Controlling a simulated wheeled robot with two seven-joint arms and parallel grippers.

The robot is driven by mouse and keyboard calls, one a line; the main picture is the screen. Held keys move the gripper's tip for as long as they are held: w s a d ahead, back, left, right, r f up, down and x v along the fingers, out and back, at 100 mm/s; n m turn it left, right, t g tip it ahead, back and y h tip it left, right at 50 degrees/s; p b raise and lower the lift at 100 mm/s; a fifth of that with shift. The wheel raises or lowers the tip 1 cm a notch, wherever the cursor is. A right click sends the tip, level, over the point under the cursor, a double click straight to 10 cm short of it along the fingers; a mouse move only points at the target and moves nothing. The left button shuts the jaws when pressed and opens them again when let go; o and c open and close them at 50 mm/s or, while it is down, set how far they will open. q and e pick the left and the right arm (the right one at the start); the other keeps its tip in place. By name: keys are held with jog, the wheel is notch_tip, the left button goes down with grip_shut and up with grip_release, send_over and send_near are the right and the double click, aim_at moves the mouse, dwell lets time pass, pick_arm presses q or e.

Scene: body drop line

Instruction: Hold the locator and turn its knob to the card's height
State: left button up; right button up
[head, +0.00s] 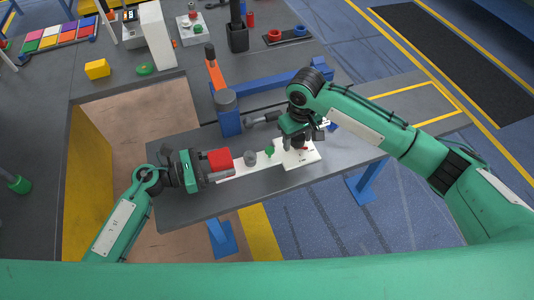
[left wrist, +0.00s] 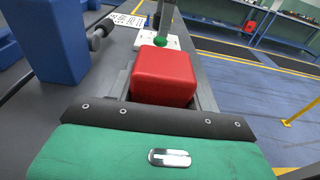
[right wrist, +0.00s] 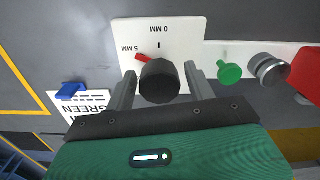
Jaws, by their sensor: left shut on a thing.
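The locator is a white bar with a red block (head: 219,159) at its left end and a white dial plate (head: 312,157) at its right end. My left gripper (head: 210,167) is shut on the red block, which also shows in the left wrist view (left wrist: 165,75). My right gripper (right wrist: 160,75) is open, its fingers on either side of the black knob (right wrist: 160,82), with a small gap visible. The red pointer (right wrist: 143,58) lies near the "5 MM" mark; "0 MM" is at the top. A card (right wrist: 82,106) reading "GREEN" lies beside the plate; its smaller text is unreadable.
A green knob (right wrist: 229,73) and a grey cylinder (right wrist: 268,68) stand on the bar between block and plate. A blue fixture (head: 229,118) with an orange arm stands behind. A yellow block (head: 97,69) sits on the far bench. A floor opening lies left of the table.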

pick_arm(q)
jog(key=shift+s+f, duration=0.1)
jog(key=shift+f, duration=0.3)
pick_arm(e)
jog(key=o, duration=0.4)
jog(key=shift+o, duration=0.2)
jog(key=shift+r, duration=3.45)
pick_arm(q)
jog(key=o, duration=1.2)
jog(key=shift+o, duration=0.6)
jog(key=shift+r, duration=0.2)
pick_arm(e)
jog(key=shift+w, duration=0.1)
pick_arm(q)
jog(key=shift+a, duration=0.1)
